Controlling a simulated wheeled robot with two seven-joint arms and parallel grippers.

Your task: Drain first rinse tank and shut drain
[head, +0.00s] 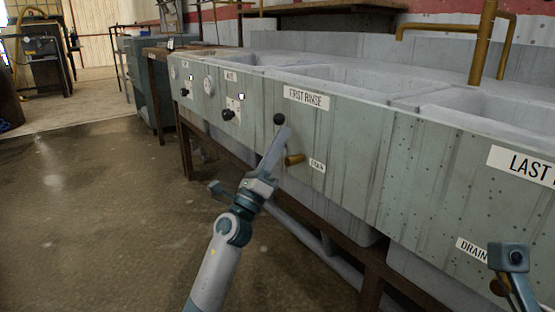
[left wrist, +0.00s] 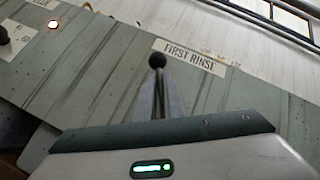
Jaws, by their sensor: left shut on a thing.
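The first rinse tank (head: 345,130) is a grey-green panelled section marked by a FIRST RINSE sign (head: 306,97), which also shows in the left wrist view (left wrist: 190,53). Its drain lever ends in a black ball knob (head: 279,118), also in the left wrist view (left wrist: 157,60). A brass drain stub (head: 294,159) sticks out below, beside a small DRAIN label (head: 317,166). My left gripper (head: 282,135) is shut on the lever just under the knob; its fingers hide the lever's shaft. My right gripper (head: 512,262) seems partly in view at the lower right edge; its jaws are unclear. The tank's inside water level cannot be made out.
The last rinse section, with its LAST RINSE sign (head: 525,166) and DRAIN label (head: 472,249), lies to the right. Another black knob (head: 228,114) sits on the panel to the left. A brass pipe (head: 483,45) stands behind. Open floor (head: 95,200) lies left.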

